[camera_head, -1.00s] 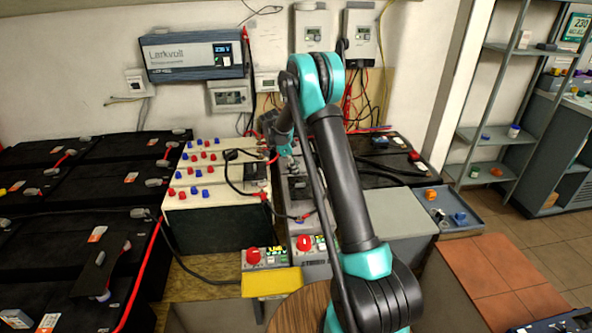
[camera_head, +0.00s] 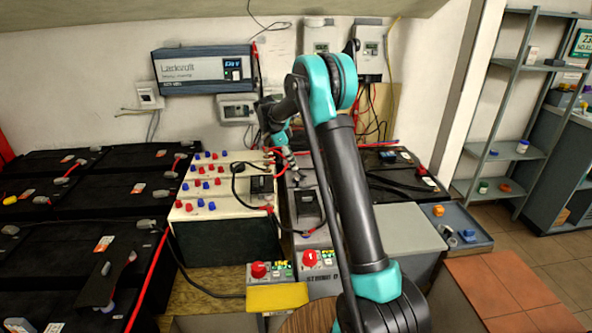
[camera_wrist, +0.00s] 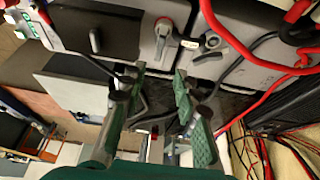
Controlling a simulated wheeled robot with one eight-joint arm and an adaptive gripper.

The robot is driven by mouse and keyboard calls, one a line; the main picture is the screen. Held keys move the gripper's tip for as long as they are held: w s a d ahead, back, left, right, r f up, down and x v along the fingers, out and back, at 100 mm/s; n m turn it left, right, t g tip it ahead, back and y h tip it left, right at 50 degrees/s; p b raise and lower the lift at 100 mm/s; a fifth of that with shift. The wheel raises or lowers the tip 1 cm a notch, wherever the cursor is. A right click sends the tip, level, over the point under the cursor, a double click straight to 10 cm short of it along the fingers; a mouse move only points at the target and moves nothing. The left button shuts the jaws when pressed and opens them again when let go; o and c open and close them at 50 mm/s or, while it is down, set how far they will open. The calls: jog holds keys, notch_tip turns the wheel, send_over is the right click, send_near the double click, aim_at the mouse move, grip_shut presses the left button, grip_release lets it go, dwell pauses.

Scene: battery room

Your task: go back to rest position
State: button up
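My gripper (camera_wrist: 158,82) shows in the wrist view with its two green fingers spread apart and nothing between them. In the head view my gripper (camera_head: 287,160) is small and partly hidden by my own arm. It hangs above the grey switch units, just right of the white-topped battery box (camera_head: 225,205). In the wrist view a grey panel with a lever switch (camera_wrist: 165,35) lies beyond the fingertips, with black and red cables near it.
Black batteries (camera_head: 110,225) fill the left. A blue charger (camera_head: 203,70) hangs on the wall. Two red-knobbed controls and a yellow block (camera_head: 277,297) stand in front. A grey box (camera_head: 405,232) and blue tray (camera_head: 480,235) are right. Loose cables cross the bench.

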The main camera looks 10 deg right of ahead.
jog(key=shift+r, duration=0.2)
jog(key=s+d+n+t+y, duration=0.1)
jog(key=s+d+n, duration=0.25)
jog(key=s, duration=0.65)
jog(key=s+d+r+n+t+y, duration=0.1)
jog(key=s+d+n, duration=0.3)
jog(key=s, duration=0.6)
jog(key=s+d+n+t+y, duration=0.1)
jog(key=s+d+n, duration=0.1)
jog(key=s+n, duration=0.65)
jog(key=s+f+n, duration=0.1)
jog(key=s+f, duration=0.1)
jog(key=s, duration=0.5)
jog(key=s+f+n+t+y, duration=0.1)
jog(key=s+f, duration=0.2)
jog(key=s, duration=0.4)
jog(key=shift+w, duration=0.1)
